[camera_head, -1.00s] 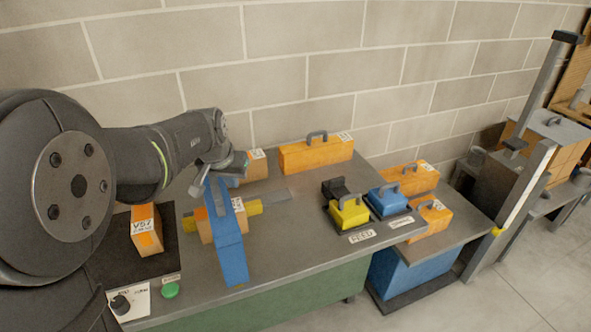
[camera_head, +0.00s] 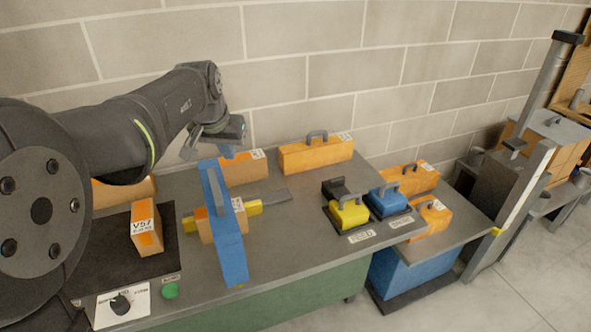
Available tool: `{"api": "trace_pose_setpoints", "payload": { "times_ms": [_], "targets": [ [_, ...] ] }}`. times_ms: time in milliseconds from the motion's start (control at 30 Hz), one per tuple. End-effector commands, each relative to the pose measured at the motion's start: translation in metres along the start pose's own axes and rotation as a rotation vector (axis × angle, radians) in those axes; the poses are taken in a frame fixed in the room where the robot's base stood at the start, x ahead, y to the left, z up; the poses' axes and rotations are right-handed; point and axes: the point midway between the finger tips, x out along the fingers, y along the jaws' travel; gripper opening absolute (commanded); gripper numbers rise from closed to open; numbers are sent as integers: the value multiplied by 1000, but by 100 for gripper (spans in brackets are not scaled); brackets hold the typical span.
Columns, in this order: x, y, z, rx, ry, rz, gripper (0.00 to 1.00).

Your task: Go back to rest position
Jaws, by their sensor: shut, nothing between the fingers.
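My gripper (camera_head: 228,153) hangs from the dark wrist above the back of the grey workbench (camera_head: 300,215). Its small blue fingers are shut and empty, in front of an orange box (camera_head: 244,170). It is apart from the blue upright plate with a grey handle (camera_head: 222,225), which stands across the bench nearer to me. Another orange box with a white label (camera_head: 206,226) and yellow blocks (camera_head: 254,207) sit beside that plate. My arm reaches in from the left.
Yellow (camera_head: 349,213) and blue (camera_head: 387,202) handled blocks stand on dark pads at right. An orange handled case (camera_head: 316,155) stands at the back. A labelled box (camera_head: 146,230) sits on a black mat, near a knob panel (camera_head: 122,305) and green button (camera_head: 170,291).

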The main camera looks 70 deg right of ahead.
Motion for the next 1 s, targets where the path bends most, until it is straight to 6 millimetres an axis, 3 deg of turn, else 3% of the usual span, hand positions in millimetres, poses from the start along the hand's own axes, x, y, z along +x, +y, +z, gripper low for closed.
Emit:
{"api": "trace_pose_setpoints", "payload": {
  "times_ms": [200, 567, 767, 1000],
  "targets": [
    [-12, 0, -5, 0, 1, 0, 0],
    [-10, 0, -4, 0, -1, 0, 0],
    [12, 0, 6, 0, -4, 0, 0],
    [52, 0, 23, 1, -4, 0, 0]
  ]
}}
